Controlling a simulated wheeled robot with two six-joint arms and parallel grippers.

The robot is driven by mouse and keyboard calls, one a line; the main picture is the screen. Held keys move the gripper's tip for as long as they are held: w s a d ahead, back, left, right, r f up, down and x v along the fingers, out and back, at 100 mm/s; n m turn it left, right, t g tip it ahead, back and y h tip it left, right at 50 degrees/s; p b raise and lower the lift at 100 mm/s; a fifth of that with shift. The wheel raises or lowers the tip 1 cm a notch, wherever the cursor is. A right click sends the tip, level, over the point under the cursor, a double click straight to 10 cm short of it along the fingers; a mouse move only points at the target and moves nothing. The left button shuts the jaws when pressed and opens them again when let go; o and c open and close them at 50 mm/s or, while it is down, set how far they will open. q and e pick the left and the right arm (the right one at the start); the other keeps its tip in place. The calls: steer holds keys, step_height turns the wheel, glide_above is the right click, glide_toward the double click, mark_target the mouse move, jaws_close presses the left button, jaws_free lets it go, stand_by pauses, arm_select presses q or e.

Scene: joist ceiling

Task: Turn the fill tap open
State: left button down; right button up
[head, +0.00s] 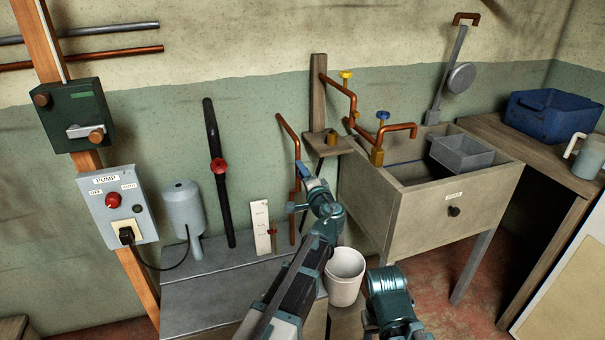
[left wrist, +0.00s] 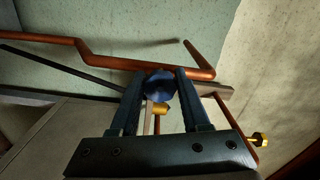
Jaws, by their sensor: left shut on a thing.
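A blue round tap knob (left wrist: 160,84) sits on a copper pipe (head: 288,130) that runs down the wall behind the grey bench. My left gripper (head: 299,188) is at this pipe. In the left wrist view its two fingers (left wrist: 160,88) are shut on the blue knob, one on each side. A small brass part (left wrist: 160,108) shows just below the knob. The knob itself is mostly hidden by the gripper in the head view. Only a teal part of my right arm shows at the bottom; its gripper is out of view.
A white bucket (head: 344,276) stands right of my left arm. A sink (head: 415,218) has taps with yellow (head: 345,75) and blue (head: 382,115) knobs. A red valve (head: 218,166) sits on a black pipe. A pump switch box (head: 116,208) is at the left.

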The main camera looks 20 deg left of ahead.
arm_select(q)
steer(key=shift+c, duration=1.9)
jaws_free()
steer(key=shift+s+d, duration=0.1)
steer(key=shift+s, duration=0.05)
steer(key=v, duration=1.3)
steer(key=shift+s+d, duration=0.2)
steer(key=shift+s, duration=0.05)
